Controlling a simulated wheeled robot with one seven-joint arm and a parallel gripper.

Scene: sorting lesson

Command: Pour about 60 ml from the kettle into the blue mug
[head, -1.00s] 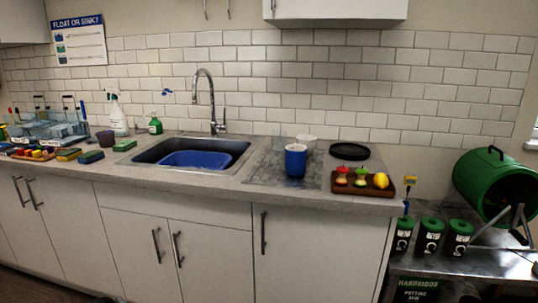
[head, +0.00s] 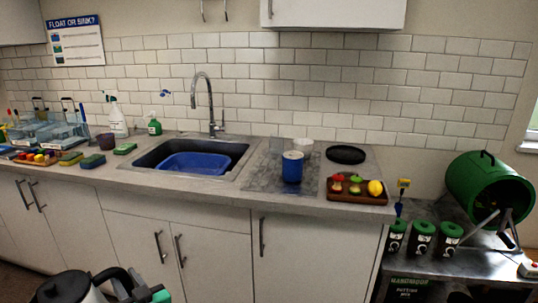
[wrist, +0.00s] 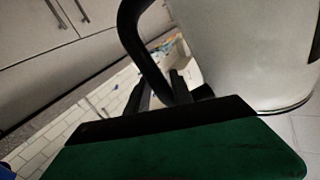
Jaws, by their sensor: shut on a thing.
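The kettle (head: 78,288) is at the bottom left of the head view, cut off by the frame edge. It has a pale body, a dark lid and a black handle. My gripper (head: 136,293) is beside it, shut on the black handle. In the wrist view the handle (wrist: 142,45) curves up from between my gripper's fingers (wrist: 163,92), and the pale kettle body (wrist: 240,50) fills the right side. The kettle is in front of the cabinets, below counter height in the picture. The blue mug (head: 292,168) stands upright on the grey board right of the sink. Its contents cannot be made out.
A white container (head: 303,147) stands just behind the mug. A brown tray (head: 340,195) with fruit-like pieces and a black round disc (head: 346,154) are to its right. The sink (head: 228,149) holds a blue basin (head: 195,163). The counter's front edge lies between kettle and mug.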

